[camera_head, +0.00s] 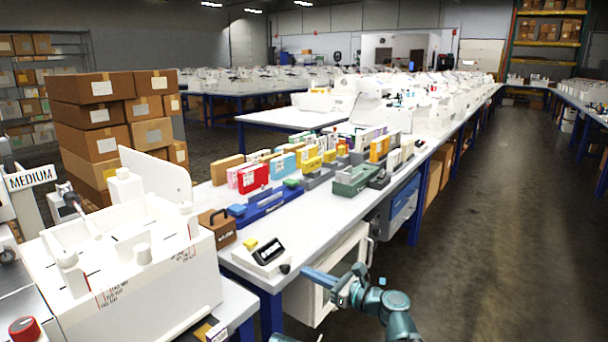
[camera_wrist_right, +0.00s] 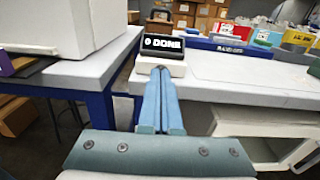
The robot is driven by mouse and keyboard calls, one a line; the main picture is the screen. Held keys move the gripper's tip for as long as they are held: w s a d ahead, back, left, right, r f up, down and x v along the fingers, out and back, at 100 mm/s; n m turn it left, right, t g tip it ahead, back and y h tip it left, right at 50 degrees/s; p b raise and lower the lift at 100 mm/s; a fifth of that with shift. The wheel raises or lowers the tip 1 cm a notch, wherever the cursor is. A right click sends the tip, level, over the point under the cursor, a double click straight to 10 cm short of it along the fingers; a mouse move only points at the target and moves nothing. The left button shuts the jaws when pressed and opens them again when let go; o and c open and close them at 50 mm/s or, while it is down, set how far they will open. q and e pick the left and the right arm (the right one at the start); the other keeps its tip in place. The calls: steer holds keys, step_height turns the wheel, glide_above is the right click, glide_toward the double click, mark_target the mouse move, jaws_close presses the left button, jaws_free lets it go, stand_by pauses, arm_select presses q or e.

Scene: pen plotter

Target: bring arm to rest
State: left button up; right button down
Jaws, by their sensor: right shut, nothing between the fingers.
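My right arm (camera_head: 395,312) comes in at the bottom of the head view, in teal and grey. Its right gripper (camera_head: 318,278) has light blue fingers that are closed together and empty. It is in front of the near table edge, beside the open white cabinet. My left gripper does not show in either view.
The white bench (camera_head: 335,205) carries a brown case (camera_head: 217,228), a red box (camera_head: 253,178) and several coloured boxes. A large white machine (camera_head: 150,290) stands at the left. The white cabinet (camera_head: 340,262) is below the bench. The aisle floor (camera_head: 480,240) at the right is clear.

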steer(key=s+d+f+n+g+h, duration=0.2)
steer(key=s+f+n+g+h, duration=0.55)
steer(key=f+n, duration=0.7)
steer(key=s+d+f+n+g+h, duration=0.2)
steer(key=s+d+f+n+h, duration=0.5)
steer(key=s+d+n, duration=0.5)
steer(key=s+a+n+g+h, duration=0.15)
steer(key=s+a, duration=0.25)
steer(key=a, duration=0.6)
step_height(320, 180, up, 27)
steer(key=p, duration=2.7)
steer(key=shift+s+r+n, duration=0.15)
steer(key=shift+s+n, duration=0.15)
steer(key=shift+n, duration=0.1)
